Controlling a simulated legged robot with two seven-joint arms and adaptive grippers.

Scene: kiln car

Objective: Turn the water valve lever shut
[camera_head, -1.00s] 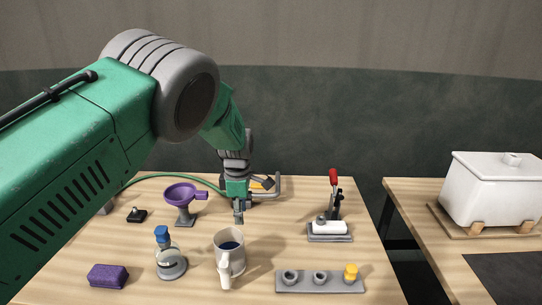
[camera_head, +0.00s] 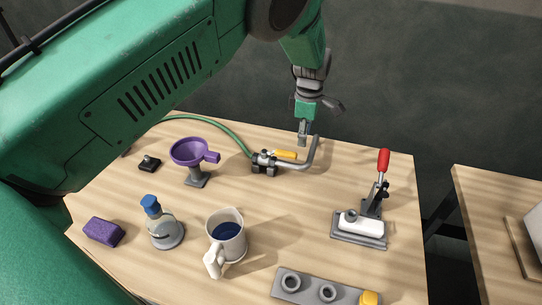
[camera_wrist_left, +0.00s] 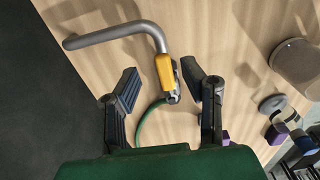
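The water valve (camera_head: 264,162) lies at the back of the table, with a green hose on its left and a bent grey pipe (camera_head: 312,158) on its right. Its yellow lever (camera_head: 287,154) points right, roughly along the pipe. My left gripper (camera_head: 303,141) points down near the lever's free end. In the left wrist view, my left gripper (camera_wrist_left: 160,72) is open, and the yellow lever (camera_wrist_left: 165,72) appears between its fingers with space on both sides. I see no contact; its height above the lever is hard to tell. My right gripper is not in view.
A purple funnel (camera_head: 190,152) on a stand is left of the valve. A mug (camera_head: 228,240) and a blue-capped bottle (camera_head: 163,228) stand in front. A red-handled clamp (camera_head: 372,208) is at right. A grey holed block (camera_head: 310,288) lies at the front edge.

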